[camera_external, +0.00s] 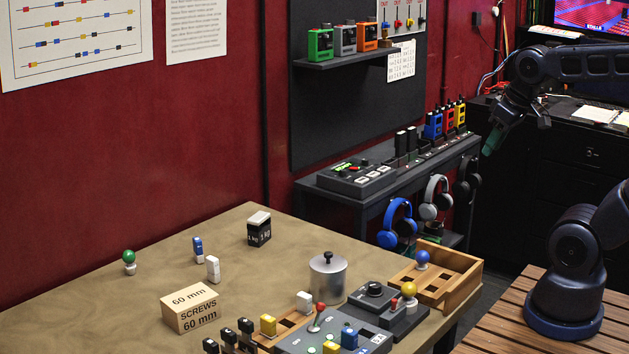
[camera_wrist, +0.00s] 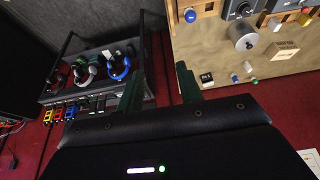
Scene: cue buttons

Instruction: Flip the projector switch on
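I cannot tell which control is the projector switch; no label is readable. A grey control panel (camera_external: 292,343) at the front of the table carries a red-knobbed lever (camera_external: 318,311) and yellow and blue blocks. A small panel (camera_external: 403,14) with coloured switches hangs on the dark wall board. A dark console (camera_external: 357,179) with a green light and a red part sits on the shelf. My gripper (camera_external: 489,139) hangs at the upper right, apart from all of these. In the wrist view my gripper (camera_wrist: 159,84) has its green fingers spread with nothing between them.
A metal canister (camera_external: 327,279), a wooden tray (camera_external: 470,268) and a screws box (camera_external: 191,308) stand on the table (camera_external: 120,310). Blue headphones (camera_external: 397,224) and others hang under the shelf (camera_external: 322,186). The table's left part is mostly clear.

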